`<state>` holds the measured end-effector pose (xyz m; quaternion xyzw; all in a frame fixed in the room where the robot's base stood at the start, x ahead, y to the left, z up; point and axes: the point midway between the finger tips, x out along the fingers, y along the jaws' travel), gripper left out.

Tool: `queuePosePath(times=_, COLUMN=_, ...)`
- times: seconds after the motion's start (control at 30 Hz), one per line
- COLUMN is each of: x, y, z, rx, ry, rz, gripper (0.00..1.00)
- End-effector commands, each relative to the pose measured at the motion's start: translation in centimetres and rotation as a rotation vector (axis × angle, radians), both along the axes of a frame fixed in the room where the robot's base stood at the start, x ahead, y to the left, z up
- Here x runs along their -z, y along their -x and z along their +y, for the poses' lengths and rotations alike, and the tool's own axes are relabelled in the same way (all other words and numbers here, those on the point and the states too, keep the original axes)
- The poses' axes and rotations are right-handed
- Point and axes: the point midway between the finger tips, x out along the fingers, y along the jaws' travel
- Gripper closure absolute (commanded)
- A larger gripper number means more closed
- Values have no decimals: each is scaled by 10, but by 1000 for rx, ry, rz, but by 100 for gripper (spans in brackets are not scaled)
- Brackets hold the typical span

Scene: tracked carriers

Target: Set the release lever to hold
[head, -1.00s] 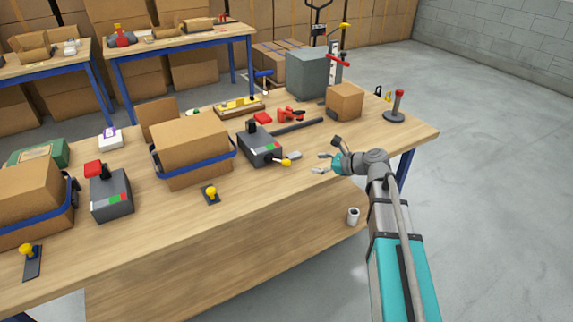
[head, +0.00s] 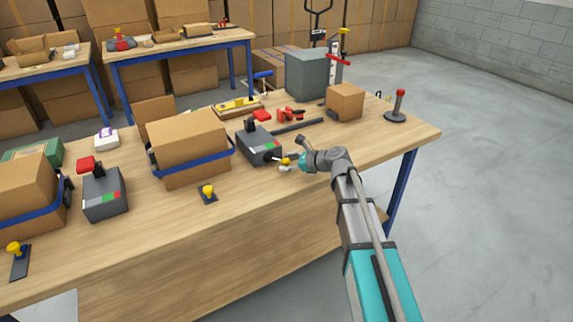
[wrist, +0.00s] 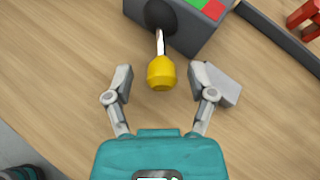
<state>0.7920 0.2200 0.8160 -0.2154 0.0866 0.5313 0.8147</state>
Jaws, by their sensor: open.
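A dark grey box (head: 257,146) on the table has a coloured strip on top and a lever with a yellow knob (head: 286,161). In the wrist view the box (wrist: 185,35) is at the top, with green and red patches (wrist: 203,6). The lever's pale metal shaft (wrist: 160,42) comes out of a dark round hub and points down to the yellow knob (wrist: 161,73). My gripper (wrist: 161,84) is open, with one finger on each side of the knob and a gap on both sides. In the head view my gripper (head: 291,166) is at the knob.
A yellow knob on a dark plate (head: 208,193) is nearer the front. A red-knobbed lever (head: 399,105) stands far right. The tabletop right of my gripper is clear.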

Motion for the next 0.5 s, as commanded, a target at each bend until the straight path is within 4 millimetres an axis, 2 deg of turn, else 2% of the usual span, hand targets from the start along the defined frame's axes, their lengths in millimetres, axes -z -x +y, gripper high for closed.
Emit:
queuePosePath(times=0.33, x=1, y=-1, z=2, rx=0, ry=0, rz=0, gripper=29)
queuePosePath(times=0.37, x=1, y=-1, z=2, rx=0, ry=0, rz=0, gripper=32)
queuePosePath(times=0.5, x=1, y=-1, z=2, rx=0, ry=0, rz=0, gripper=58)
